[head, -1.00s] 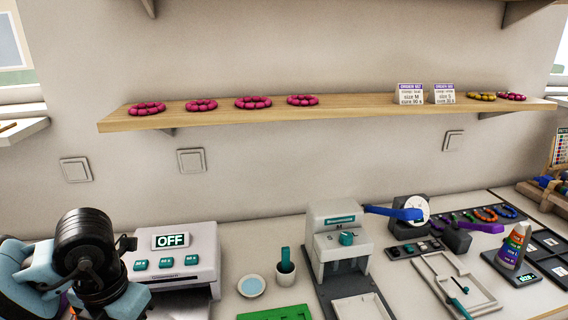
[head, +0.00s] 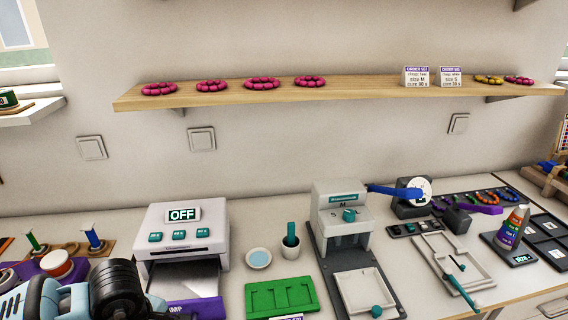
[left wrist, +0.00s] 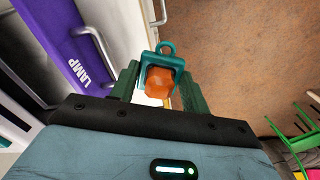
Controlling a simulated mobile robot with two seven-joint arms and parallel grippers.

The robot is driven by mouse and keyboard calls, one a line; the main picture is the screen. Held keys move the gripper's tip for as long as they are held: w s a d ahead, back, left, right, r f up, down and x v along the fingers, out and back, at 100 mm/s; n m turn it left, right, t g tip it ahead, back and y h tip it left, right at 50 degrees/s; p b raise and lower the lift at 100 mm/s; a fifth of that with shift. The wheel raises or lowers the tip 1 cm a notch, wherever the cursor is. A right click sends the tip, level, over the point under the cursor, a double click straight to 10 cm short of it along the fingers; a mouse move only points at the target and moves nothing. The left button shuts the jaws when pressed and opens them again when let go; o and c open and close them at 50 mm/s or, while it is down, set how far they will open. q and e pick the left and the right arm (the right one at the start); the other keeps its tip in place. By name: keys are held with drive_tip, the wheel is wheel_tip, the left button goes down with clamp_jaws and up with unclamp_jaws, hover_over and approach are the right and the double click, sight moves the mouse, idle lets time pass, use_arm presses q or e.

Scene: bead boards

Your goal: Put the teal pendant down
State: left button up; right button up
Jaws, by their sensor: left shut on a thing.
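The teal pendant (left wrist: 163,62) is a teal frame with a loop on top and an orange faceted middle. In the left wrist view it sits between the green fingers of my left gripper (left wrist: 160,88), which is shut on it. It hangs in front of the bench's edge, with brown floor visible beyond. My right gripper is in neither view.
A white lamp unit (head: 183,237) reading OFF has a purple front labelled LAMP (left wrist: 80,60). Spools (head: 93,238) stand at left.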

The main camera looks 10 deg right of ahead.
use_arm(q)
drive_tip(key=s+f+m, duration=0.5)
drive_tip(key=f+m, duration=0.1)
drive_tip(key=m, duration=0.8)
drive_tip(key=shift+a+f+p, duration=0.2)
drive_tip(key=shift+p, duration=0.25)
drive_tip(key=shift+s, duration=0.15)
